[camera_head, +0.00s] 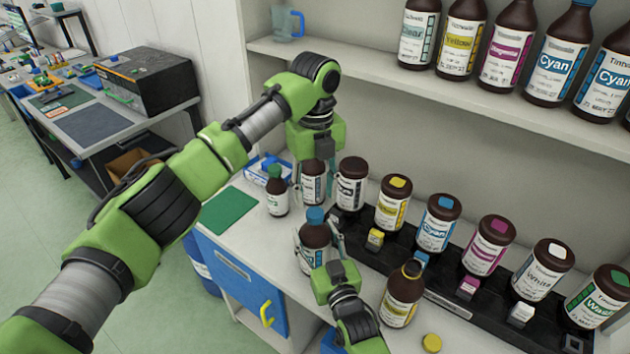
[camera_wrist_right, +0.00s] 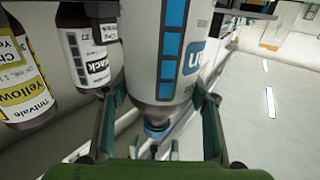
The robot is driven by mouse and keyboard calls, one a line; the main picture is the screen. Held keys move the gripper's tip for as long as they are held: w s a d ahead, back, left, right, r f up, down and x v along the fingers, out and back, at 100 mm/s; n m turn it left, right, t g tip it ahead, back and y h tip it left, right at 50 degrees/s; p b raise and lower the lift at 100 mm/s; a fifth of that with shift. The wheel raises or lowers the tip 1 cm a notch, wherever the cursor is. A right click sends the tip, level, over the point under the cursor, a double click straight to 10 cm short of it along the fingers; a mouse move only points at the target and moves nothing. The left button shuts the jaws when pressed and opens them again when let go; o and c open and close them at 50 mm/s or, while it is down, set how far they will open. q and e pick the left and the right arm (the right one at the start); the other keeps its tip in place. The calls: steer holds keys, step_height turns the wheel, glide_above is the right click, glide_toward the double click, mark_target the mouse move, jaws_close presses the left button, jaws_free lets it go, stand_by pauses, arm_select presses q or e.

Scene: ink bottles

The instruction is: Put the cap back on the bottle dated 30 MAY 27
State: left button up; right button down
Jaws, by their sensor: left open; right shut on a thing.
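A brown bottle with a cyan label (camera_head: 313,258) and a blue cap (camera_head: 316,215) is held upright by my right gripper (camera_head: 320,242), shut around its body. In the right wrist view this bottle (camera_wrist_right: 168,55) fills the middle between the fingers. I cannot tell if its base touches the table. An open brown bottle with a yellow neck ring (camera_head: 402,296) stands right of my right gripper. A loose yellow cap (camera_head: 432,343) lies on the counter near it. My left gripper (camera_head: 315,158) is open, pointing down above a dark bottle (camera_head: 313,187); its fingers are mostly hidden.
A black rack (camera_head: 450,292) with several capped bottles stands along the back. A green mat (camera_head: 229,210) lies on the counter's left part. A shelf (camera_head: 480,92) with large bottles hangs above.

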arm_select(q)
steer(key=n, duration=0.4)
steer(key=shift+r, duration=0.2)
steer(key=n, duration=0.5)
steer(key=shift+r+n, duration=0.2)
steer(key=shift+n, duration=0.2)
steer(key=n, duration=0.3)
steer(key=shift+r+n, duration=0.1)
steer(key=shift+n, duration=0.3)
steer(key=n, duration=0.4)
steer(key=shift+r, duration=0.15)
steer(key=n, duration=0.3)
steer(key=shift+r+n, duration=0.15)
steer(key=shift+n, duration=0.15)
steer(key=n, duration=0.3)
steer(key=shift+r+n, duration=0.15)
steer(key=shift+n, duration=0.25)
steer(key=n, duration=0.3)
steer(key=shift+r+n, duration=0.1)
steer(key=shift+n, duration=0.2)
steer(key=n, duration=0.4)
steer(key=shift+r, duration=0.15)
